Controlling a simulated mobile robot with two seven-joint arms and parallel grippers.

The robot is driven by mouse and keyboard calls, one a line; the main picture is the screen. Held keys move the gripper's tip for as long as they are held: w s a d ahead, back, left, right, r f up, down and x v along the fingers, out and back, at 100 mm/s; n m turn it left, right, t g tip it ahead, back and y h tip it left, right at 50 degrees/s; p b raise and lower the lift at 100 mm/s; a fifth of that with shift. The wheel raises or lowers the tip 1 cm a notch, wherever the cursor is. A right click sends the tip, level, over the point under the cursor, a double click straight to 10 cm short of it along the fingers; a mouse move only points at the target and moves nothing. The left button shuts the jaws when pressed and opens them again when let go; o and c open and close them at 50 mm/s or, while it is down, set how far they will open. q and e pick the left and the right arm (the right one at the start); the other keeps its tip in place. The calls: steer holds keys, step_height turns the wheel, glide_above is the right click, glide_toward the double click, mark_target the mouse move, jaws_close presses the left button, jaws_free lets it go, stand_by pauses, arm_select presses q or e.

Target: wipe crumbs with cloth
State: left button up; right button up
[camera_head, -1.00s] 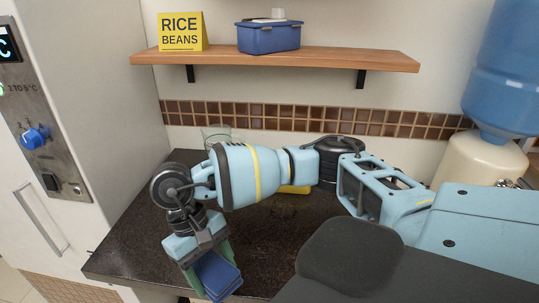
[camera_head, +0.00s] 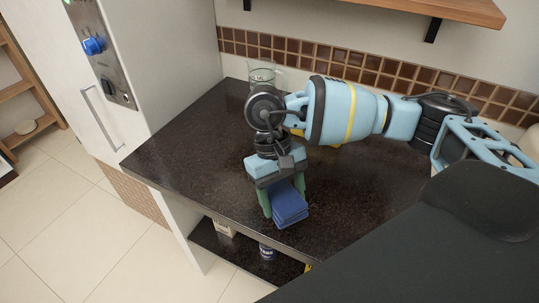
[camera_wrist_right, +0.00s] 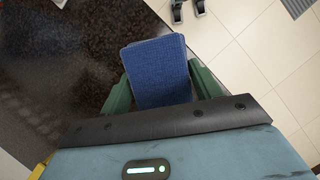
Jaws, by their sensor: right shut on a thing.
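A folded blue cloth (camera_head: 289,204) is held between the green fingers of my right gripper (camera_head: 284,199), over the front edge of the dark counter (camera_head: 190,140). In the right wrist view the cloth (camera_wrist_right: 158,73) sits between both fingers (camera_wrist_right: 160,88) and its far end points away from the wrist. I cannot tell whether the cloth touches the counter. I cannot make out crumbs on the part of the counter that shows; my right arm hides part of the back. My left gripper is not in view.
A clear glass container (camera_head: 262,76) stands at the back of the counter. A white cabinet (camera_head: 165,60) with a handle and blue knob borders the left. A lower shelf (camera_head: 225,243) holds small items. The counter's left part is clear.

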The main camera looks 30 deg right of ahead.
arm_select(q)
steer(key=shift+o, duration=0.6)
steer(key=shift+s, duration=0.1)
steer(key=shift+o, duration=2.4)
arm_select(e)
steer(key=shift+w+a+m, duration=0.15)
steer(key=shift+w+m, duration=0.1)
steer(key=shift+m, duration=0.25)
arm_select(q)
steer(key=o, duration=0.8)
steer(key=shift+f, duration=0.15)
arm_select(e)
steer(key=w+m+y, duration=0.1)
steer(key=m, duration=0.1)
steer(key=w+a+m+y, duration=0.1)
steer(key=w+m, duration=0.1)
steer(key=m, duration=0.1)
steer(key=w+r+m+t+y, duration=0.1)
steer(key=m, duration=0.2)
steer(key=shift+w+a, duration=0.2)
steer(key=shift+a, duration=0.1)
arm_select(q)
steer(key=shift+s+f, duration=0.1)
arm_select(e)
steer(key=w+r+m+t+y, duration=0.1)
steer(key=w+m+t, duration=0.3)
steer(key=m, duration=0.7)
steer(key=shift+w+d+r, duration=0.4)
steer(key=shift+w+r, duration=0.05)
steer(key=shift+w, duration=0.5)
